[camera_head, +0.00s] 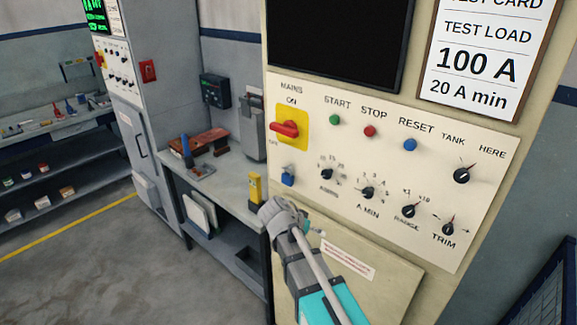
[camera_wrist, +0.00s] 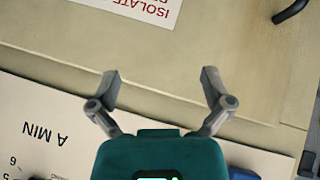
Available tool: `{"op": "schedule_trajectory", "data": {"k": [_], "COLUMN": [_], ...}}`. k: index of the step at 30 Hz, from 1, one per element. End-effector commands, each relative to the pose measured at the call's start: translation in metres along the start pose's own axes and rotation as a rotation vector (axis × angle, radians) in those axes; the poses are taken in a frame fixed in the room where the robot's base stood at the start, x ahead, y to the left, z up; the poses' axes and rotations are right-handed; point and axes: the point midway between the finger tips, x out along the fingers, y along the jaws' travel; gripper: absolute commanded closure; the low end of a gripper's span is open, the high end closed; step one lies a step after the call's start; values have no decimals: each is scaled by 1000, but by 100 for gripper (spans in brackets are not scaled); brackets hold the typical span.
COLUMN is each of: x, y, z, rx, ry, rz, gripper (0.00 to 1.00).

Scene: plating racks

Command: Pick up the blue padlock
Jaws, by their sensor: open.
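The small blue padlock (camera_head: 288,180) hangs on the cream control panel, just below the yellow plate with the red mains switch (camera_head: 285,129). In the wrist view a blue shape (camera_wrist: 243,174), likely the padlock, is cut by the bottom edge, right of my gripper's teal body. My gripper (camera_wrist: 160,78) is open with nothing between its fingers, in front of the cream panel below the controls. In the head view my grey wrist is just below the padlock, and the fingers are not clearly visible there.
The panel bears buttons, several black knobs (camera_head: 461,176) and a test card (camera_head: 485,55). A sign (camera_head: 348,260) is below. To the left stands a bench (camera_head: 225,180) with a yellow object (camera_head: 255,188) near its edge. A black handle (camera_wrist: 291,10) shows at the wrist view's top right.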

Motion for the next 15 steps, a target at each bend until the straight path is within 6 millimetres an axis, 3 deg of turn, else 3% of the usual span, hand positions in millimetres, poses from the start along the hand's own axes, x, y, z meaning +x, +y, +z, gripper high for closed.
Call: {"op": "schedule_trajectory", "data": {"k": [1, 9, 15], "x": [-26, -123, -173], "y": [-12, -66, -92], "z": [-17, -61, -74], "rx": [27, 202, 292], "ry": [52, 315, 440], "rz": [0, -41, -96], "gripper": [0, 0, 0]}}
